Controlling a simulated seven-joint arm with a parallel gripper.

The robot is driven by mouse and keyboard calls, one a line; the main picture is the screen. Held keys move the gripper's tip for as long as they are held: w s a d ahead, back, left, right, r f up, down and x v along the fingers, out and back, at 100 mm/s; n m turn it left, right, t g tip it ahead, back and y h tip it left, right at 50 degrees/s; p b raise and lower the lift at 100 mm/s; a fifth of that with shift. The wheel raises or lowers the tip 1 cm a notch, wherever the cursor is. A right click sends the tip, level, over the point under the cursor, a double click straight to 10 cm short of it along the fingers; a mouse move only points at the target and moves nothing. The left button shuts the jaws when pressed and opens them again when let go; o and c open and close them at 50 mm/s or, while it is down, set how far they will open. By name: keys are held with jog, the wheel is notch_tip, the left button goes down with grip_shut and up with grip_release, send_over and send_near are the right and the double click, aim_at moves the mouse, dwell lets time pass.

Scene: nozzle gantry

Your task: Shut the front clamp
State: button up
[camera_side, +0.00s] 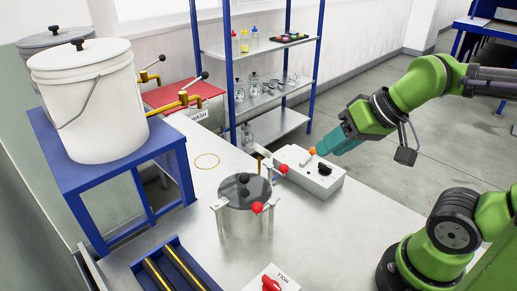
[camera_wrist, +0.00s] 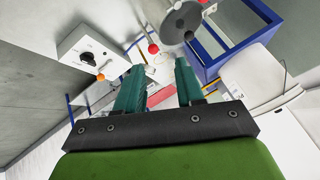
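A metal pot (camera_side: 245,222) with a dark round lid (camera_side: 243,188) stands on the bench; the lid also shows at the top of the wrist view (camera_wrist: 182,22). Clamp posts stand around its rim. A red-knobbed clamp lever (camera_side: 257,207) is on the side nearest the side camera. Another red knob (camera_side: 283,168) sticks out beyond the pot, towards the white box. I cannot tell for certain which is the front clamp or how far each is closed. My gripper (camera_side: 318,150) is above the white box, apart from the pot. Its teal fingers (camera_wrist: 158,85) are spread and empty.
A white box (camera_side: 325,182) with a black knob and an orange ball stands beside the pot. A blue tray (camera_side: 185,245) and a HOLD sign (camera_side: 285,280) lie nearer. A white bucket (camera_side: 90,100) stands on a blue stand at left. Shelving (camera_side: 265,95) is behind.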

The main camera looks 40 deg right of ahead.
jog(key=w+a+n+g, duration=0.1)
jog(key=a, duration=0.1)
jog(key=w+a+f+n+g, duration=0.1)
jog(key=w+n, duration=0.1)
jog(key=shift+a+f+n+g, duration=0.2)
jog(key=shift+a+n+g, duration=0.1)
jog(key=shift+a, duration=0.1)
grip_shut()
jog(key=w+a+n+g+h, duration=0.5)
jog(key=w+n, duration=0.3)
jog(key=n, duration=1.3)
jog(key=shift+t, duration=0.5)
jog(key=x, duration=0.7)
jog(key=shift+s+d+f, duration=0.1)
jog(key=shift+s+f, duration=0.1)
jog(key=shift+f, duration=0.15)
jog(key=shift+w+d+f, duration=0.15)
jog(key=shift+d, duration=0.5)
jog(key=shift+w+d+f, duration=0.15)
jog(key=shift+d+f, duration=0.05)
jog(key=shift+d, duration=0.45)
jog(key=shift+w+d+f, duration=0.1)
jog(key=shift+d+f, duration=0.05)
jog(key=shift+d, duration=0.5)
